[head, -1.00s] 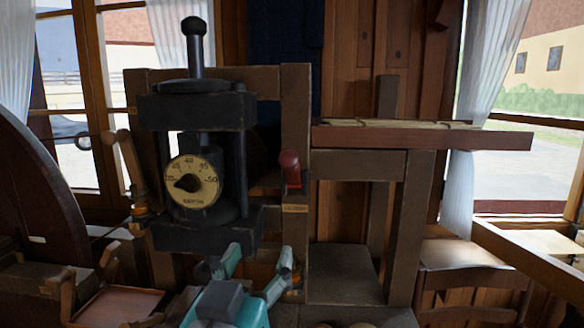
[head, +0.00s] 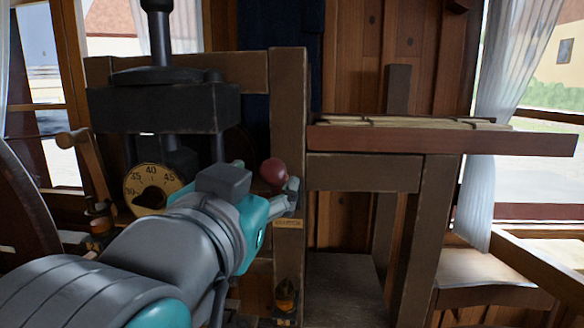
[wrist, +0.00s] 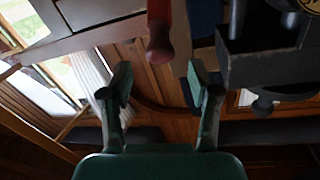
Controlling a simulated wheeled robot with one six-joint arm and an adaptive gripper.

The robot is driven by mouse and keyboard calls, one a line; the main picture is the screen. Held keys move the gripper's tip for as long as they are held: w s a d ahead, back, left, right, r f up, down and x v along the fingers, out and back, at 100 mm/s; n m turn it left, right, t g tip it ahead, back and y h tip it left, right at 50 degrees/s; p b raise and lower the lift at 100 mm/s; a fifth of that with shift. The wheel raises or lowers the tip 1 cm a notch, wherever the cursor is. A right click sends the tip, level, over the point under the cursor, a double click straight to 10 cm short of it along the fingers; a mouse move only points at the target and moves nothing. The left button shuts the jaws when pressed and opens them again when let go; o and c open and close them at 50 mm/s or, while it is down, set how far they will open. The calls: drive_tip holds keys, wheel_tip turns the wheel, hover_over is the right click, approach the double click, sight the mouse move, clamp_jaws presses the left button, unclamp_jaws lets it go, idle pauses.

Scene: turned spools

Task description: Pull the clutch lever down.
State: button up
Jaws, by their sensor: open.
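The clutch lever has a red knob (head: 274,172) on the wooden post, above a small brass label plate (head: 288,222). My gripper (head: 265,180) is in front of the post at the knob's height, and my arm hides the lower lever from the head camera. In the wrist view the red lever (wrist: 160,40) hangs in from the top edge. Its end lies between the lines of my two open fingers (wrist: 158,85), beyond the fingertips in the picture. No contact is visible.
The black press (head: 165,105) with its depth dial (head: 150,185) stands left of the post. A wooden shelf (head: 440,143) juts out to the right. Windows are at both sides.

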sight(271, 173)
drive_tip(key=w, duration=0.3)
drive_tip(key=w+d, duration=0.1)
drive_tip(key=w, duration=0.1)
drive_tip(key=shift+w, duration=0.3)
clamp_jaws()
